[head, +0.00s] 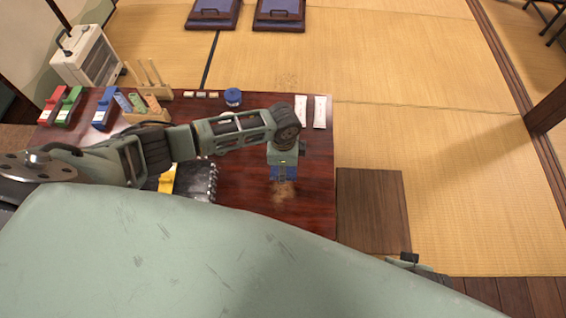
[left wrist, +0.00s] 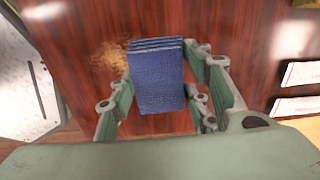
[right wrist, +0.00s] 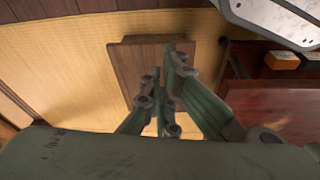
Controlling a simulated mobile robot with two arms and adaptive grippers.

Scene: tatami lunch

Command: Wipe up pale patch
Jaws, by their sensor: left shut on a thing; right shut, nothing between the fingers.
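A folded blue cloth (left wrist: 157,82) is held between the fingers of my left gripper (left wrist: 160,105). In the head view the cloth (head: 284,173) shows below the left gripper (head: 284,165), over the right part of the dark red table (head: 250,180). The pale patch (head: 284,191) lies on the table just nearer than the cloth. In the left wrist view the patch (left wrist: 108,58) is beside the cloth, partly hidden by it. I cannot tell whether the cloth touches the table. My right gripper (right wrist: 168,80) is shut and empty, away from the tabletop near a brown wooden board.
Red, green and blue holders (head: 70,106) and a wooden rack (head: 146,108) stand on the table's left. A blue-lidded jar (head: 233,97) and two white packets (head: 310,111) are at the back. A dark ridged tray (head: 195,180) lies left. The wooden board (head: 372,205) lies right.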

